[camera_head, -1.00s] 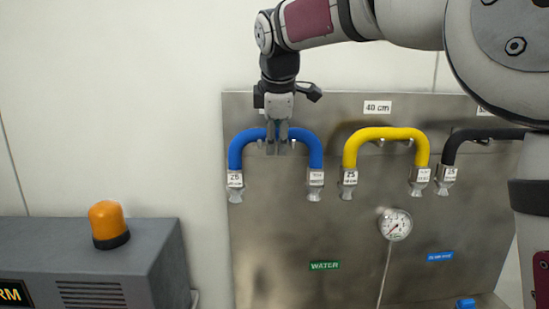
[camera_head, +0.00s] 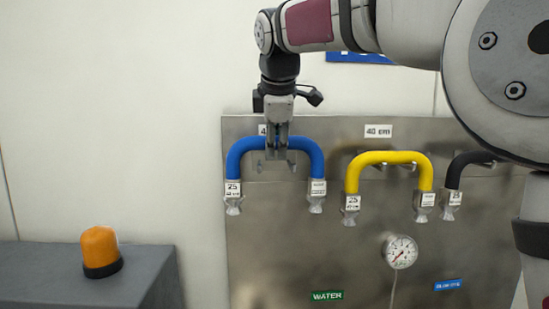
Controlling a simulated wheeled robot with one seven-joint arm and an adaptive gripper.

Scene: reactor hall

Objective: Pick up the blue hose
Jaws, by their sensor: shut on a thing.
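The blue hose (camera_head: 308,149) is a U-shaped tube with its bend up, at the left of the metal panel. Its two metal end fittings hang down and carry white labels. My gripper (camera_head: 277,155) points down from above and is shut on the blue hose at the middle of its top bend. The fingers cover a short part of the hose there. I cannot tell whether the hose still touches the hooks behind it.
The metal panel (camera_head: 300,240) also carries a yellow hose (camera_head: 390,157), a black hose (camera_head: 464,163) partly behind my arm, a round gauge (camera_head: 400,251) and a green WATER label (camera_head: 327,296). An orange beacon (camera_head: 100,250) stands on a grey box (camera_head: 150,285) at lower left.

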